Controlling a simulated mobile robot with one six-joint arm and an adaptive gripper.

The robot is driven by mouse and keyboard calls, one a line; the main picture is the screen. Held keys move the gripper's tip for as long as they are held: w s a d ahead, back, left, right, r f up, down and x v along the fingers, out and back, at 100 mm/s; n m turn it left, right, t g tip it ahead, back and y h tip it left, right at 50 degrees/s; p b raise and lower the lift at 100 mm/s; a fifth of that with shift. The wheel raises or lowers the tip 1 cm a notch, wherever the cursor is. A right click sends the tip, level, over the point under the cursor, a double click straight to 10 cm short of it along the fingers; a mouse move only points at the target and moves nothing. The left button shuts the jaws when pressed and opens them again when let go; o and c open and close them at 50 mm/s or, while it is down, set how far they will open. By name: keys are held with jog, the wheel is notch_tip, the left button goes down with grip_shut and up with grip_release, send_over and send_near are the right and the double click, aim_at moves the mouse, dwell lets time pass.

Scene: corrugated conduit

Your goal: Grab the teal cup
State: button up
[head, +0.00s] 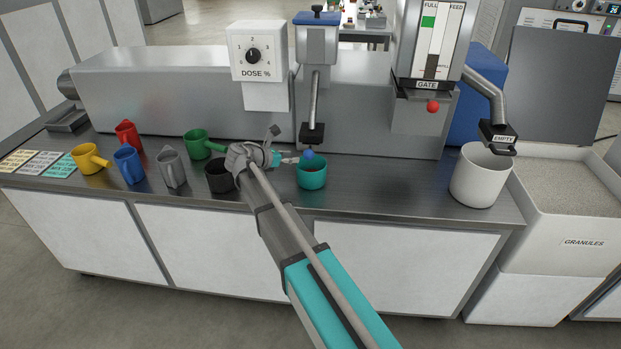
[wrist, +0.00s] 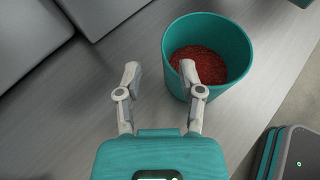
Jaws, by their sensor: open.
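The teal cup (head: 312,180) stands upright on the steel counter, below a black-tipped spout. In the wrist view the cup (wrist: 208,30) holds reddish granules, and its handle is not visible. My gripper (head: 289,160) is just left of the cup in the head view. In the wrist view my gripper (wrist: 159,72) is open with nothing between its fingers. Its right finger overlaps the cup's near wall in the picture, and its left finger is over bare counter. I cannot tell whether the right finger touches the cup.
A black cup (head: 219,177) stands close left of my wrist. Green (head: 198,145), grey (head: 171,168), blue (head: 128,165), red (head: 127,134) and yellow (head: 90,160) cups stand further left. A blue knob (head: 308,153) hangs above the teal cup. A white bucket (head: 478,180) stands right, beyond clear counter.

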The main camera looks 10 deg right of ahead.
aim_at(302, 158)
jog(key=shift+d, duration=0.15)
jog(key=b+x, duration=0.2)
jog(key=x, duration=0.2)
jog(key=shift+s+d+f, duration=0.1)
jog(key=shift+s+f, duration=0.05)
jog(key=shift+f, duration=0.05)
jog(key=shift+d+f, duration=0.1)
jog(key=shift+d, duration=0.25)
dwell(0.4)
grip_shut()
